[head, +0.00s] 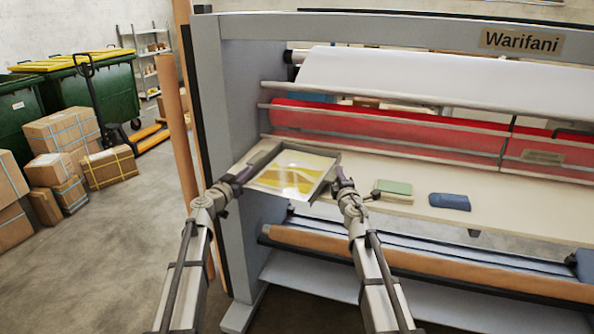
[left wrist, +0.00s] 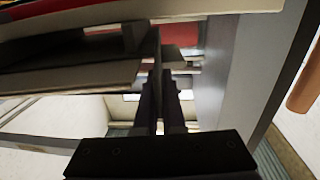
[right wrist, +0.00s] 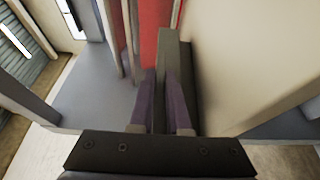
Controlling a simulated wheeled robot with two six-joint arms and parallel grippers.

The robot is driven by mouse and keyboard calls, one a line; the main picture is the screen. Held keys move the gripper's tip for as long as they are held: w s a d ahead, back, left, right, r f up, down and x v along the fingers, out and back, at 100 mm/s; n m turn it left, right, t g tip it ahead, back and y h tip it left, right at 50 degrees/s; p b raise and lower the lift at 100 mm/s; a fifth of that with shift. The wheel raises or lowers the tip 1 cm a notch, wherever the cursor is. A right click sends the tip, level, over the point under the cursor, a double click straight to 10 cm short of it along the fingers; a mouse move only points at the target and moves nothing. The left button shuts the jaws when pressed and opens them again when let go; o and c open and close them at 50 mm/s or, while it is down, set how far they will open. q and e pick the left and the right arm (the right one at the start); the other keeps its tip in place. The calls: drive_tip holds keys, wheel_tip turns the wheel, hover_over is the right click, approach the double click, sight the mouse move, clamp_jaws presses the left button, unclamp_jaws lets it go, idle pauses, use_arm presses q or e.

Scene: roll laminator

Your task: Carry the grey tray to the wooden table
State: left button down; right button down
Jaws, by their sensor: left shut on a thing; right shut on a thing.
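The grey tray (head: 312,151) is in the middle of the head view, in front of the left end of the laminator's bed. A glossy yellow and white sheet (head: 292,174) lies in it. My left gripper (head: 241,179) is shut on the tray's left side, and my right gripper (head: 341,179) is shut on its right side. In the left wrist view the left fingers (left wrist: 160,90) pinch a dark rim. In the right wrist view the right fingers (right wrist: 165,88) pinch a grey wall. I cannot tell if the tray touches the bed. No wooden table is recognisable.
The laminator's grey end frame (head: 222,110) stands close behind my left arm. Its beige bed (head: 400,180) holds a green block (head: 394,187) and a blue block (head: 449,201). Cartons (head: 60,133), green bins (head: 110,92) and a pallet jack (head: 150,138) stand left.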

use_arm(q)
drive_tip(key=shift+r, duration=0.1)
use_arm(e)
drive_tip(key=shift+r, duration=0.1)
